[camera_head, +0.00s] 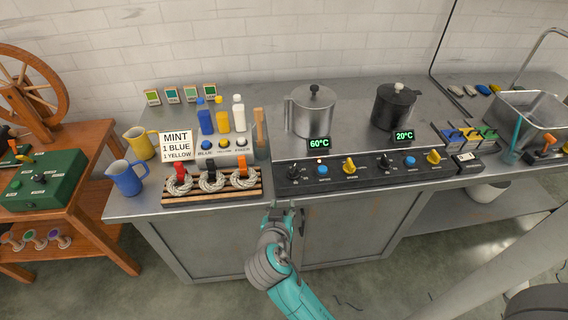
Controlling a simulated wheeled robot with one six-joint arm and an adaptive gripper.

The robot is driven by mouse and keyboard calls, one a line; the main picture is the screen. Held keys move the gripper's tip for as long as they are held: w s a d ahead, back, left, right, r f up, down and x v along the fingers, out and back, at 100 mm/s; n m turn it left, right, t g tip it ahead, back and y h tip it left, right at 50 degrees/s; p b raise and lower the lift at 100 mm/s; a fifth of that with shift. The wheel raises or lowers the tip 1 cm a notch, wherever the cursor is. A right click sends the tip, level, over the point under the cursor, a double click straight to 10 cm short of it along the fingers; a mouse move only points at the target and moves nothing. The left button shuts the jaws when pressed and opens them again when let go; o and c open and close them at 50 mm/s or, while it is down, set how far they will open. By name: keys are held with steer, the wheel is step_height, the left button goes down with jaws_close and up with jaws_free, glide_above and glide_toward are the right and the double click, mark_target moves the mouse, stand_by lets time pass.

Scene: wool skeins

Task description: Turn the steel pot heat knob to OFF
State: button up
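The steel pot (311,115) stands lidded at the back of the counter, with a green 60°C display (318,143) in front of it. On the black control panel (367,176) below are a black knob (295,172), a blue button (322,170) and a yellow knob (349,165) on that pot's side. The knob labels are too small to read, so I cannot tell which is the heat knob or its setting. A small light glows near the display. My gripper (281,207) is just below the black knob, at the counter's front edge, apart from it. Its finger opening is unclear.
A black pot (393,107) with a 20°C display has its own knobs further right. A wooden rack (211,196) of white skeins lies left of the panel. A MINT sign (176,146), jugs and bottles stand further left; a sink (535,118) is at right.

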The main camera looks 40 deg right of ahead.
mark_target(293, 169)
step_height(293, 169, up, 6)
steer(key=w+d+m+g+h, duration=0.2)
steer(key=w+m, duration=0.1)
steer(key=m, duration=0.1)
steer(key=x, duration=1)
steer(key=shift+d, duration=0.45)
steer(key=shift+s, duration=0.1)
steer(key=shift+c, duration=0.2)
jaws_close()
